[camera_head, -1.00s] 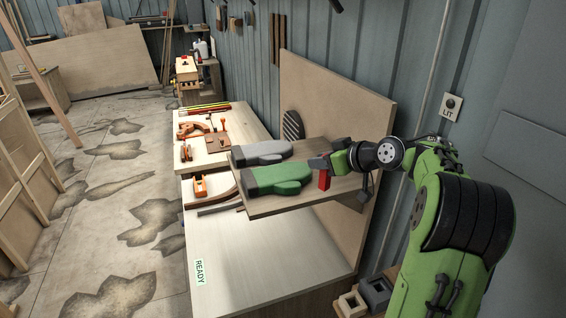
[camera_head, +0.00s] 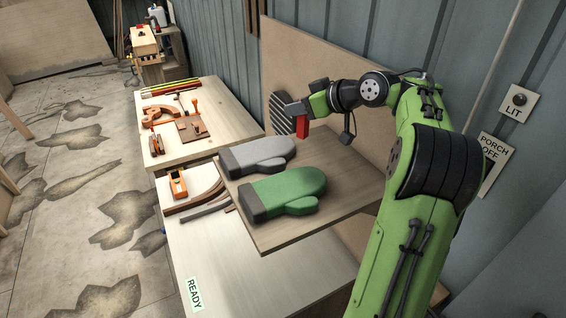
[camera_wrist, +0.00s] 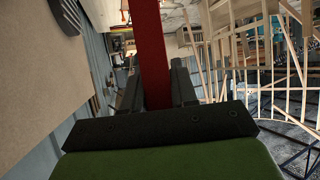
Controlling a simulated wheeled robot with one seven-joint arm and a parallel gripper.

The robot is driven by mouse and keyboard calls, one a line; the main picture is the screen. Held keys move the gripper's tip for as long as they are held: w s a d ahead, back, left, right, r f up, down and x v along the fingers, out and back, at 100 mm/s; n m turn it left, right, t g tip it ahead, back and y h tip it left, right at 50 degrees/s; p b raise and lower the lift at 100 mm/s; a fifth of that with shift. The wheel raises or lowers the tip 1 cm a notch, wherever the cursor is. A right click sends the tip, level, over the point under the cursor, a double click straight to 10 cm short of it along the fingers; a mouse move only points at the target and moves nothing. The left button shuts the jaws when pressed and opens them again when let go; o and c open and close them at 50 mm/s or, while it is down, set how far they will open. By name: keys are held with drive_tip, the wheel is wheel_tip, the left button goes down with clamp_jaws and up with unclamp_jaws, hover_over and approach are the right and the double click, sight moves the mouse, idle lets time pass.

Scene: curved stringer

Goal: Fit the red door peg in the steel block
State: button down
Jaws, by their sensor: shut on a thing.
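The red door peg (camera_head: 302,127) hangs from my gripper (camera_head: 298,109) in the head view, above the back edge of the wooden shelf board and clear of the mitts. In the wrist view the red peg (camera_wrist: 152,50) runs upright between the dark fingers of my gripper (camera_wrist: 155,92), which is shut on it. No steel block shows in either current view.
A grey mitt (camera_head: 257,154) and a green mitt (camera_head: 284,192) lie on the shelf board (camera_head: 345,185). Below is a bench (camera_head: 215,250) with a READY label (camera_head: 194,292), a hand plane (camera_head: 178,184) and curved strips (camera_head: 208,203). A tall panel (camera_head: 330,60) stands behind.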

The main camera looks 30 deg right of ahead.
wheel_tip(320, 180, down, 10)
drive_tip(key=shift+s+r, duration=0.1)
drive_tip(key=shift+s, duration=0.15)
drive_tip(key=shift+f, duration=0.2)
drive_tip(key=c, duration=0.9)
unclamp_jaws()
drive_tip(key=shift+r, duration=0.1)
